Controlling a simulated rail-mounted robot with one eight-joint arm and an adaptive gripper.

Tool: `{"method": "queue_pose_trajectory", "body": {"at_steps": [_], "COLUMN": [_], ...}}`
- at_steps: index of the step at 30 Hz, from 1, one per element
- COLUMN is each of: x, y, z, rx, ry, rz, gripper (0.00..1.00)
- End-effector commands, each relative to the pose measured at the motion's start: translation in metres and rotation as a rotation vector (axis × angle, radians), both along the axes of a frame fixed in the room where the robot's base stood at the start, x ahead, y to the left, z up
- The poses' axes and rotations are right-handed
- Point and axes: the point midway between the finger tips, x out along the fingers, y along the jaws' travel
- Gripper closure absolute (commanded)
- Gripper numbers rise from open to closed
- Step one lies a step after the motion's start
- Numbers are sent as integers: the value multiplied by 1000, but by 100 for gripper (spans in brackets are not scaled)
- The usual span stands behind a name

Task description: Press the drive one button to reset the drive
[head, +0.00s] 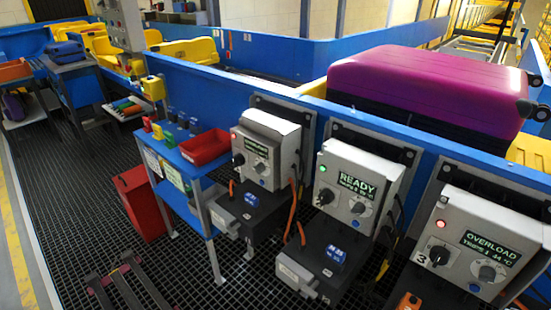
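Three grey drive boxes stand in a row along the blue conveyor side. The left box (268,132) has a small lit display too small to read, dark knobs and a small blue button (262,184). The middle box (347,160) reads READY and has a green light (322,168) and a small blue button (354,225). The right box (470,215) bears the number 3, reads OVERLOAD, and has a red light (440,223) and a small blue button (474,287). I cannot read a number one on any box.
A purple suitcase (425,85) lies on the conveyor behind the boxes. Blue-topped motors (335,254) and orange cables sit below them. A blue stand holds a red bin (205,147). A red case (140,200) and a dark frame (122,290) are on the grating.

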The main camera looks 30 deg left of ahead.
Motion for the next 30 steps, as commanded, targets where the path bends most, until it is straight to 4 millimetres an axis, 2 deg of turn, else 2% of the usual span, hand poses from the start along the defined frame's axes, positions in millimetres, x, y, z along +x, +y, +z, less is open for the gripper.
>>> {"method": "queue_pose_trajectory", "body": {"at_steps": [3, 13, 30], "x": [0, 0, 0], "y": [0, 0, 0], "z": [0, 0, 0], "rx": [0, 0, 0], "ry": [0, 0, 0], "rz": [0, 0, 0], "gripper": [56, 100, 100]}}
